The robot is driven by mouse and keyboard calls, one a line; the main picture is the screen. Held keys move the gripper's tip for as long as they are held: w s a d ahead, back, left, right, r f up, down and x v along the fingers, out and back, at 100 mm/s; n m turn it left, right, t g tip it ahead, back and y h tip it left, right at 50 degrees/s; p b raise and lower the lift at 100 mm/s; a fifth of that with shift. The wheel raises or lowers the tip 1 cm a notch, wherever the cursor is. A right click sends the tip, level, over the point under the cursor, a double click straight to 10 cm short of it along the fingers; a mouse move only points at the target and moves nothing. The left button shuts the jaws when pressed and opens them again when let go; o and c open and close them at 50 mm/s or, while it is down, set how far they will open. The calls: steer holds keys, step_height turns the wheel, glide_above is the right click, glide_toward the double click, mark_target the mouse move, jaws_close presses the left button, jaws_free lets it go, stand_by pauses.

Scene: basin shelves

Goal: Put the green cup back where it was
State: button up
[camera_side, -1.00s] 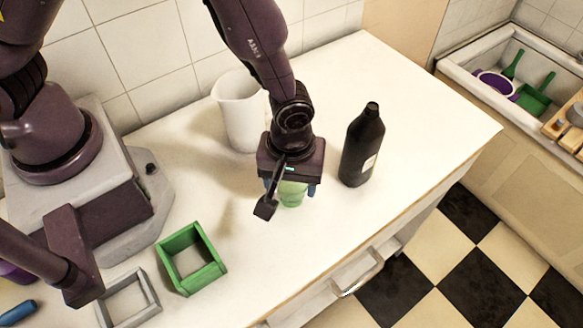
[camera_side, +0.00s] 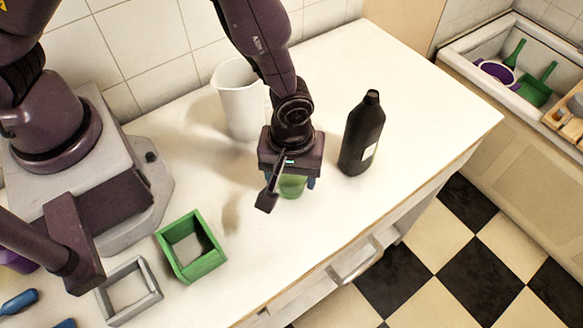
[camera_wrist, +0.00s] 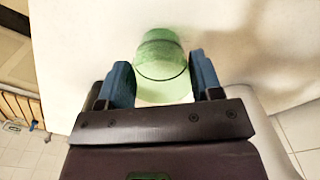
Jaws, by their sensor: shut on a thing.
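The green cup (camera_side: 292,187) is a pale translucent green tumbler, held under my gripper (camera_side: 290,182) in the side view, above the white counter. Its upper part is hidden by the gripper there. In the wrist view the green cup (camera_wrist: 160,62) is between the two blue fingers of my gripper (camera_wrist: 163,78), which are shut on it. A shadow lies on the counter to the left of the cup and apart from it, so the cup appears clear of the surface.
A black bottle (camera_side: 362,135) stands right of my gripper, and a white pitcher (camera_side: 238,100) stands behind left. A green square frame (camera_side: 207,265) and a grey one (camera_side: 132,312) lie front left. The counter (camera_side: 430,110) is clear right of the bottle; its front edge drops to the floor.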

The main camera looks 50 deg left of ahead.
steer(key=shift+f, duration=0.3)
steer(key=o, duration=1)
step_height(320, 180, up, 13)
steer(key=s+a+r+m+t, duration=0.2)
steer(key=s+a+r+m, duration=0.1)
steer(key=a+r, duration=0.3)
steer(key=s+a+r+m+t, duration=0.1)
steer(key=s+a+r+m, duration=0.1)
steer(key=a+r, duration=0.4)
steer(key=s+a+r+m+t, duration=0.2)
steer(key=s+a+r+m, duration=0.1)
steer(key=a+r, duration=0.3)
steer(key=shift+s+a+r+m+t, duration=0.15)
steer(key=shift+r+m, duration=0.15)
steer(key=shift+r, duration=0.05)
steer(key=shift+s+a+r+m+t, duration=0.15)
steer(key=shift+r+m, duration=0.15)
steer(key=shift+r, duration=0.05)
